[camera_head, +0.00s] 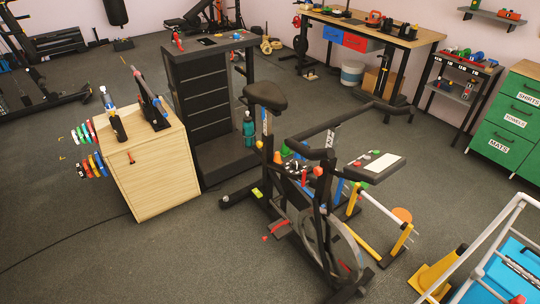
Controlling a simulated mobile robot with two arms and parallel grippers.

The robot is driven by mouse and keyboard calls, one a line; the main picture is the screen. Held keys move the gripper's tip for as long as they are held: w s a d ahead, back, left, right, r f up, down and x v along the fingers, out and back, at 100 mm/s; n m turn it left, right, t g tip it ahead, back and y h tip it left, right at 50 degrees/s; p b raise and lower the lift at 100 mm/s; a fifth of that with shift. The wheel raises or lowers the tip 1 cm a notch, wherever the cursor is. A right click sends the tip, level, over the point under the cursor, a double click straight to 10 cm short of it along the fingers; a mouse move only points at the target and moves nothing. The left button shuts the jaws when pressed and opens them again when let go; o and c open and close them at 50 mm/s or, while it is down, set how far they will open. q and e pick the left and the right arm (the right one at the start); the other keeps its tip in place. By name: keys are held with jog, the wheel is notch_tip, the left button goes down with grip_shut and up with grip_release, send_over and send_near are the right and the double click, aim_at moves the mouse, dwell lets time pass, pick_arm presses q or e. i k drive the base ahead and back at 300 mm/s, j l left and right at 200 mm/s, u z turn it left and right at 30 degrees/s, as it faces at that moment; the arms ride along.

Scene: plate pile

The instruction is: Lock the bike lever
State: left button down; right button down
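A black exercise bike (318,200) stands upright in the middle of the view. Its saddle (266,96) is at the upper left of the frame and its handlebar (330,125) curves to the right. A red lever-like part (277,229) shows low on the bike's near left side. A red knob (318,171) is on the front post. I cannot tell which of these is the lever, nor whether it is locked. Neither of my grippers is in view.
A wooden cabinet (160,170) and a dark drawer tower (203,100) stand left of the bike. Yellow-black equipment (383,235) and a white tubular frame (490,250) stand to its right. A cable (65,245) lies on the left floor. The front left floor is clear.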

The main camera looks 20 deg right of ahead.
aim_at(304, 183)
jog(key=i+j, duration=0.15)
jog(key=i, duration=0.35)
jog(key=i+j, duration=0.1)
jog(key=i, duration=0.4)
jog(key=z, duration=0.05)
